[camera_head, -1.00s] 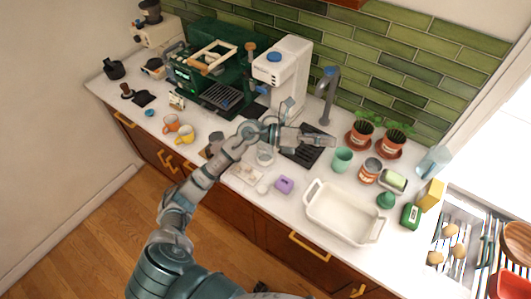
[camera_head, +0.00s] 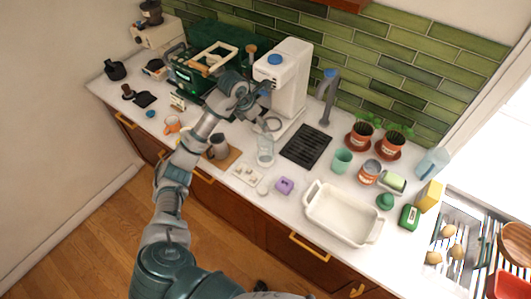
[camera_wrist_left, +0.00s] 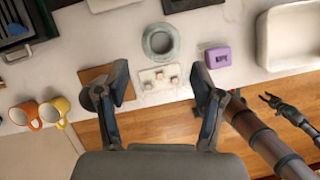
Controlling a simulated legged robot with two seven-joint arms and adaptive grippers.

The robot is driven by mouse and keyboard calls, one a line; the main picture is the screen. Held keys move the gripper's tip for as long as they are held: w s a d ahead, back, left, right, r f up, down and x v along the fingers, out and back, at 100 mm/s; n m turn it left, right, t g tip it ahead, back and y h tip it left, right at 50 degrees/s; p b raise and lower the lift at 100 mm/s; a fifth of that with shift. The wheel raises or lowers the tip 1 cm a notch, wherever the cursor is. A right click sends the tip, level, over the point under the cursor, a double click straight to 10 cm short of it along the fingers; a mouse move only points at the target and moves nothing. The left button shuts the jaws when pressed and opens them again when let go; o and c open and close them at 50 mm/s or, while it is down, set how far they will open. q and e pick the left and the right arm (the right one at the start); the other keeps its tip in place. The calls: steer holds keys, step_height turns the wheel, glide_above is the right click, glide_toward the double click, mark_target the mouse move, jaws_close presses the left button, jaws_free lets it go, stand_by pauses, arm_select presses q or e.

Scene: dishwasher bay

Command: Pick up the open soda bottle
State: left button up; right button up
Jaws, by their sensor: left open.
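A clear, open-topped vessel (camera_head: 265,151), apparently the soda bottle, stands upright on the white counter in front of the white soda machine. In the left wrist view a pale round ring (camera_wrist_left: 160,42), likely its rim, lies beyond my fingertips, roughly centred between them. My left gripper (camera_wrist_left: 163,88) is open and empty, its fingers wide apart. In the head view the left gripper (camera_head: 264,108) is above the counter beside the machine, above and behind the vessel, not touching it. A small dark claw in the left wrist view (camera_wrist_left: 272,100) is probably my right gripper; its jaw state is unclear.
A metal pitcher (camera_head: 219,146) on a brown board stands left of the vessel. A pale tray with small items (camera_head: 248,174) and a purple block (camera_head: 285,186) are in front. The white soda machine (camera_head: 283,80) stands behind, with a black drain grid (camera_head: 306,147) to the right.

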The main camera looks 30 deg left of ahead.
mark_target(266, 146)
arm_select(q)
steer(key=shift+x, duration=1.1)
steer(key=p+x, duration=0.1)
steer(key=x, duration=0.1)
steer(key=p+x, duration=0.1)
steer(key=x, duration=0.2)
steer(key=shift+w+d+f, duration=0.1)
steer(key=shift+w+d, duration=0.15)
steer(key=shift+w, duration=0.05)
steer(key=shift+a, duration=0.2)
steer(key=c, duration=1)
jaws_close()
